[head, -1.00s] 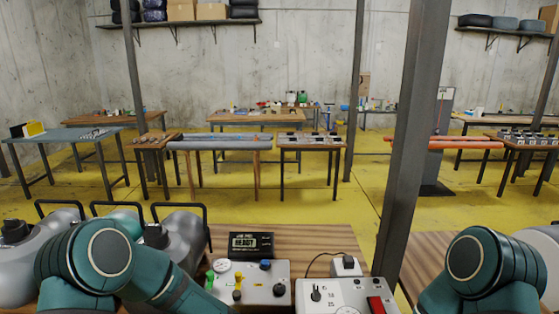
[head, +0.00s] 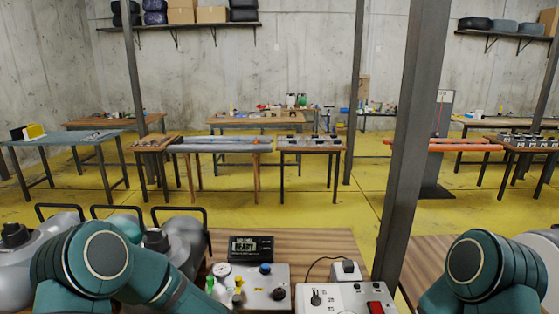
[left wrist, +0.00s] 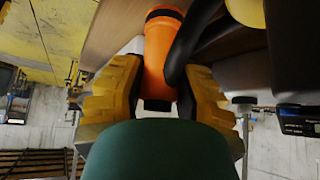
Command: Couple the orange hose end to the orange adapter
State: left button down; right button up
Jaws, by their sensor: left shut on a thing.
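In the left wrist view my left gripper (left wrist: 163,74) has its two yellow ridged fingers closed on an orange cylinder (left wrist: 165,50), which I take to be the orange hose end. It has a dark band at its far end and a dark tip between the fingers. A black hose (left wrist: 182,52) curves close beside it; I cannot tell where it joins. The orange adapter is not clearly identifiable in either view. In the head view only the upper parts of my arms show; both hands are out of that picture.
A grey control box (head: 262,288) with a gauge and knobs stands on the wooden table (head: 310,243) in front. Behind it is a black display (head: 250,248) reading READY. A white box with a red switch (head: 345,297) is to the right. A steel post (head: 405,150) rises behind.

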pick_arm(q)
jog(key=shift+r+p, duration=1.85)
jog(key=shift+r, duration=1.2)
